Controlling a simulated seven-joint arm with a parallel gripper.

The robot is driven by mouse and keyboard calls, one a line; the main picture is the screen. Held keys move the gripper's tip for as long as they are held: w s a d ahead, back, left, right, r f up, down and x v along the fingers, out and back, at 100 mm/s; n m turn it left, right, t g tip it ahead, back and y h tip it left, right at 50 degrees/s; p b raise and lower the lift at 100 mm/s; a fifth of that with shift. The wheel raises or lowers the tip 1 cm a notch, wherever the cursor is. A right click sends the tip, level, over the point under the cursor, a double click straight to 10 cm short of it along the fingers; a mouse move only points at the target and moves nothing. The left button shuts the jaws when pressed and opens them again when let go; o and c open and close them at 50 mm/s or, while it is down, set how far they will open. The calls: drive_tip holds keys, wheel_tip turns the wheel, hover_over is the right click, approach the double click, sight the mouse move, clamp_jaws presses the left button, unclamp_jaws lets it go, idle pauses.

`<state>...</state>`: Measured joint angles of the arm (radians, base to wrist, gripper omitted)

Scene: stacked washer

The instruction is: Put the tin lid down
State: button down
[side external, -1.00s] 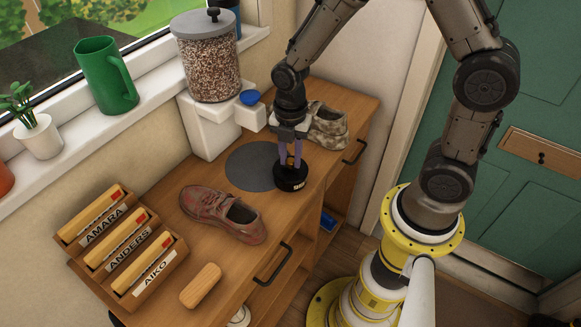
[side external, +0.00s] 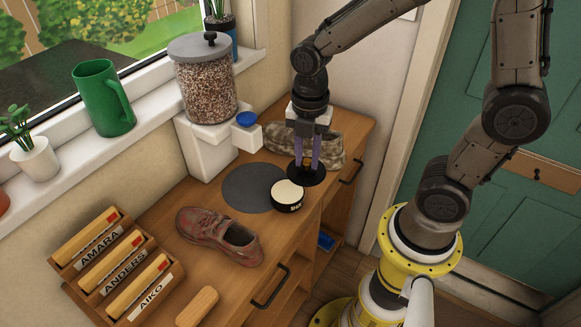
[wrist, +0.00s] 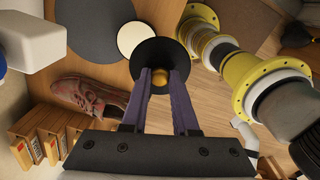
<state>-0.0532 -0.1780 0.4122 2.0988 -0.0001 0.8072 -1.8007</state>
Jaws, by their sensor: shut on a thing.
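The tin lid (side external: 312,177) is a black disc with a small brass-coloured knob (wrist: 160,80). My gripper (side external: 307,163) points down and is shut on the knob; in the wrist view the purple fingers (wrist: 160,77) sit either side of it. The lid hangs off the tin, to its right in the side view, apparently just above the worktop. The black tin (side external: 287,203) stands open with a cream surface (side external: 287,190) showing, at the edge of a dark grey round mat (side external: 245,187). In the wrist view the lid (wrist: 160,50) overlaps the tin's right edge.
A camouflage shoe (side external: 332,150) stands behind my gripper. A white dispenser with a blue button (side external: 246,119) stands at the wall. A wooden brush (side external: 197,306) and name-labelled boxes (side external: 107,262) are at front left.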

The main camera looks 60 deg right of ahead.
drive_tip(key=s+r, duration=0.4)
drive_tip(key=s, duration=0.5)
drive_tip(key=w+d+m, duration=0.4)
drive_tip(key=w+d, duration=0.4)
drive_tip(key=d, duration=0.1)
drive_tip(key=s+d+f+m, duration=0.2)
drive_tip(key=d+m, duration=0.1)
drive_tip(key=d, duration=0.4)
drive_tip(key=s+d+f+m, duration=0.2)
drive_tip(key=d, duration=0.5)
drive_tip(key=w+d+f, duration=0.2)
drive_tip(key=w+d, duration=0.1)
drive_tip(key=w+d+f, duration=0.6)
drive_tip(key=shift+w+f, duration=0.2)
drive_tip(key=shift+w, duration=0.15)
drive_tip(key=shift+w+d+f, duration=0.15)
drive_tip(key=shift+w+f, duration=0.05)
drive_tip(key=shift+f, duration=1.75)
